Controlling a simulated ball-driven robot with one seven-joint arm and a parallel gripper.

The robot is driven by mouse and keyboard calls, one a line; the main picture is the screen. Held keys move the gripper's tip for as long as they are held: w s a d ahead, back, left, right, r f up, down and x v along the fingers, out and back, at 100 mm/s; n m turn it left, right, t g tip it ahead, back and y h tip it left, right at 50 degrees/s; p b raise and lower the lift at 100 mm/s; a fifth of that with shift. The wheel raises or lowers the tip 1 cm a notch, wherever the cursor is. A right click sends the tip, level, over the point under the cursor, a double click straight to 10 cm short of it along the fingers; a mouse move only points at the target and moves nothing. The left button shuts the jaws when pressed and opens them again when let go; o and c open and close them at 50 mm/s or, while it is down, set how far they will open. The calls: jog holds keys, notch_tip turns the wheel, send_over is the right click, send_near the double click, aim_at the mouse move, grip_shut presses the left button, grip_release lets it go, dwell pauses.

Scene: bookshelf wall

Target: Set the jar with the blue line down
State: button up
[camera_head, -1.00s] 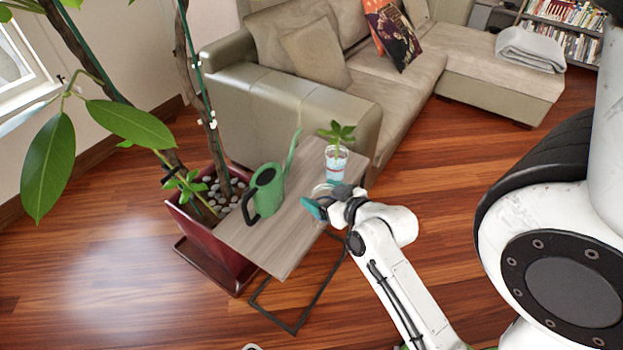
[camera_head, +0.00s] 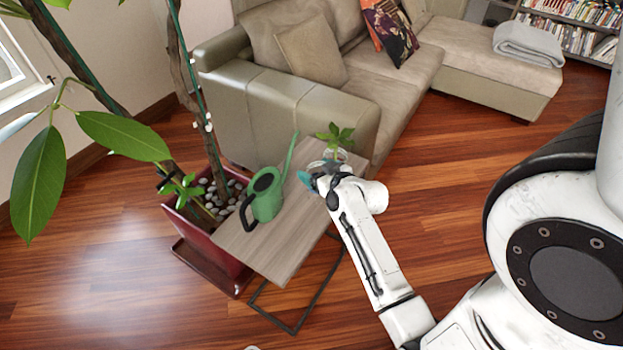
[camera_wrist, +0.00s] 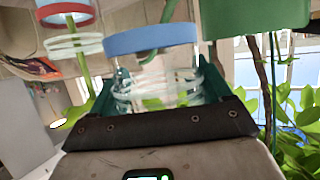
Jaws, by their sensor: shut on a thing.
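The jar with the blue line (camera_wrist: 150,38) is clear glass with a blue band and shows in the wrist view between my gripper's teal fingers. My gripper (camera_wrist: 155,92) is shut on it. In the head view my gripper (camera_head: 320,180) is over the far part of the small wooden table (camera_head: 275,248), and it mostly hides the held jar. I cannot tell whether the jar touches the tabletop. Another glass jar, with a red line (camera_wrist: 65,10), is close beside it in the wrist view. Its plant (camera_head: 335,133) stands up behind my gripper in the head view.
A green watering can (camera_head: 266,195) stands on the table, left of my gripper; it also shows in the wrist view (camera_wrist: 255,18). A red planter (camera_head: 205,240) with a tall plant is left of the table. A sofa (camera_head: 290,115) stands behind. The table's near part is bare.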

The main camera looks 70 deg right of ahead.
jog(key=shift+w+d+f, duration=0.25)
jog(key=shift+w+f, duration=0.15)
jog(key=shift+f, duration=0.15)
jog(key=shift+w+d+f, duration=0.25)
jog(key=shift+w+f, duration=0.15)
jog(key=shift+f, duration=0.1)
jog(key=shift+w+d+f+b, duration=0.15)
jog(key=shift+f+b, duration=0.15)
jog(key=shift+f, duration=1.45)
jog(key=shift+f, duration=0.15)
jog(key=o, duration=1)
